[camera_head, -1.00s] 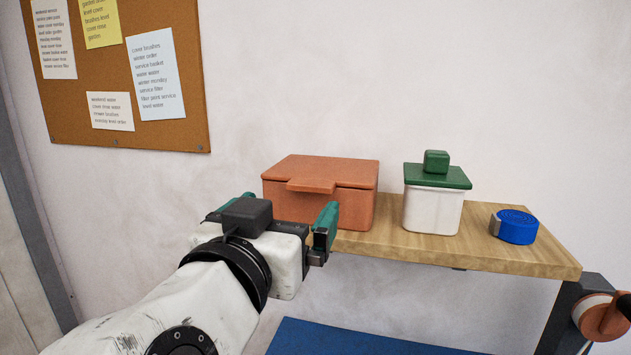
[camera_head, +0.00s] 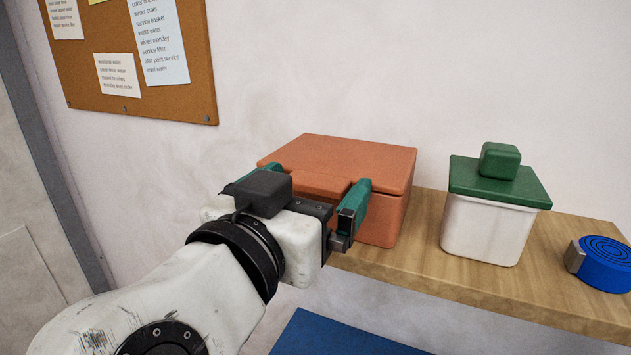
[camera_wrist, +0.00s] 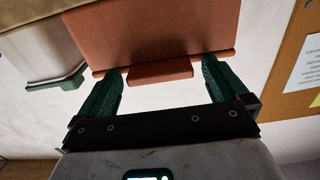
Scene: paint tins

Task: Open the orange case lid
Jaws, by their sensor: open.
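The orange case (camera_head: 383,222) stands on the wooden shelf with its lid (camera_head: 345,157) shut. A tab (camera_wrist: 160,71) sticks out from the lid's front edge in the wrist view, where the case (camera_wrist: 150,30) appears upside down. My gripper (camera_head: 318,180) is open in front of the case; it also shows in the wrist view (camera_wrist: 162,78). Its two green fingers are spread on either side of the tab, with a gap on each side. My gripper hides part of the case's front in the head view. I cannot tell whether the fingertips touch the lid edge.
A white tin with a green lid (camera_head: 495,192) stands right of the case on the shelf (camera_head: 420,260). A blue tape roll (camera_head: 603,262) lies farther right. A pale wall is behind, with a cork board (camera_head: 190,100) at upper left. A blue mat (camera_head: 335,335) lies below.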

